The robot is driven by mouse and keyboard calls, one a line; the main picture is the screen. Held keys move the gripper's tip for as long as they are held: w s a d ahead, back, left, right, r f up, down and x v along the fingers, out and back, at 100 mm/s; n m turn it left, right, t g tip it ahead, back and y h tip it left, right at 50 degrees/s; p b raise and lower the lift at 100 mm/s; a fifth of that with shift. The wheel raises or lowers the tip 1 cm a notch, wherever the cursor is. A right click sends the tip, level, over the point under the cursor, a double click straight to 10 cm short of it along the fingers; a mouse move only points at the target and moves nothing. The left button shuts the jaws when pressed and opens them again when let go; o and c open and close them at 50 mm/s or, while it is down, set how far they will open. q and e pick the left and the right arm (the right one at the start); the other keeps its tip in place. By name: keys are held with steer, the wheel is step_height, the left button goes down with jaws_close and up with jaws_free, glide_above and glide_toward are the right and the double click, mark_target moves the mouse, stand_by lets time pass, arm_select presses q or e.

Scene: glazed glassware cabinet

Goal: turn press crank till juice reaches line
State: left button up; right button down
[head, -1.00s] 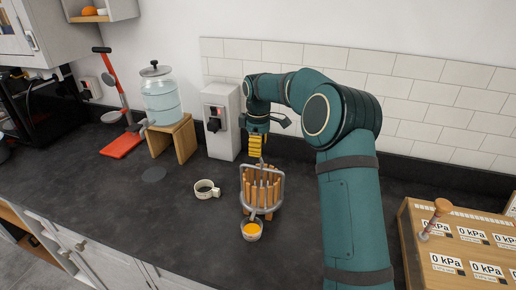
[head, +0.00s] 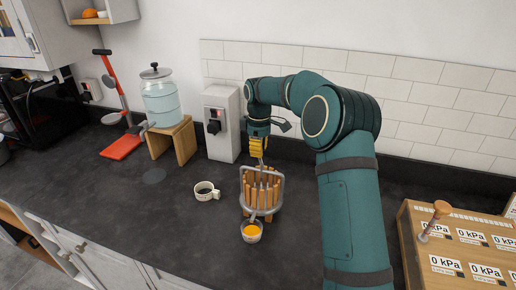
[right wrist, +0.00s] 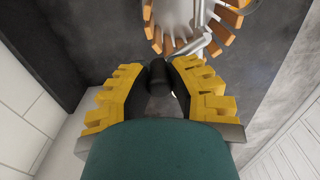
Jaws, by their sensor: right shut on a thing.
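The press (head: 262,187) stands on the dark counter, a slatted wooden cage in a grey metal frame. It also shows at the top of the right wrist view (right wrist: 187,25). My right gripper (head: 256,152), with yellow fingers, is above and behind the press, shut on the crank handle (right wrist: 157,76), a dark knob between the fingers. The line on the cup is too small to make out. My left gripper is not in view.
A white mug (head: 206,191) with dark contents stands left of the press. A glass water dispenser (head: 161,97) on a wooden stand (head: 178,144) and a white box (head: 221,120) with a switch are behind. A wooden panel (head: 462,250) with kPa displays is at right.

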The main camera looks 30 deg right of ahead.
steer(key=m, duration=0.1)
steer(key=d+m+p, duration=0.1)
steer(key=s+m, duration=0.1)
steer(key=m, duration=0.1)
steer(key=shift+d+r+p, duration=0.15)
steer(key=shift+d+p, duration=0.1)
steer(key=shift+p, duration=0.15)
steer(key=m, duration=0.1)
steer(key=s+m, duration=0.1)
steer(key=m, duration=0.1)
steer(key=d+m+p, duration=0.1)
steer(key=shift+s+d+m, duration=0.1)
steer(key=shift+s+m, duration=0.15)
steer(key=shift+m, duration=0.05)
steer(key=m, duration=0.1)
steer(key=s+m, duration=0.1)
steer(key=m, duration=0.1)
steer(key=s+m, duration=0.1)
steer(key=shift+d+m+p, duration=0.25)
steer(key=shift+m+p, duration=0.05)
steer(key=shift+p, duration=0.05)
steer(key=shift+s+a+m+p, duration=0.15)
steer(key=shift+s+m, duration=0.3)
steer(key=shift+m, duration=0.65)
steer(key=shift+s+m+p, duration=0.15)
steer(key=shift+s+m, duration=0.3)
steer(key=shift+m, duration=0.65)
steer(key=c, duration=0.8)
jaws_free()
steer(key=shift+c, duration=0.2)
